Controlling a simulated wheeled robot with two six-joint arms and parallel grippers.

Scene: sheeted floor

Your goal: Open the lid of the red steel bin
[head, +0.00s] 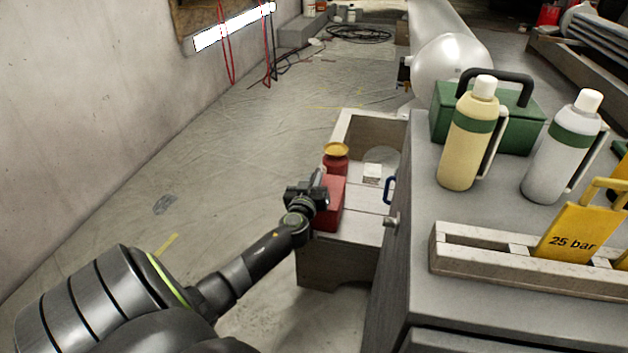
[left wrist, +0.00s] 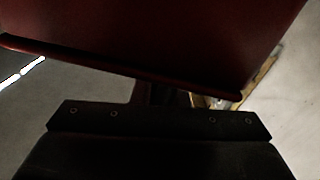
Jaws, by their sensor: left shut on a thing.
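The red steel bin (head: 332,207) stands in a low grey open tray-like stand beside the bench, in the head view. My left gripper (head: 318,190) is at its left upper side and hides part of it. In the left wrist view a dark red panel (left wrist: 160,35) with a rolled lower edge fills the top, right in front of my gripper (left wrist: 160,98). The panel looks like the bin's lid, and my jaws are shut at its edge. The grip itself is dark, and the lid's angle is hard to tell. My right gripper is not in view.
A red jar with a yellow top (head: 336,158) stands just behind the bin. A white block (head: 372,170) and a blue handle (head: 389,190) are to its right. The grey bench (head: 400,280) with bottles (head: 467,140) borders the right.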

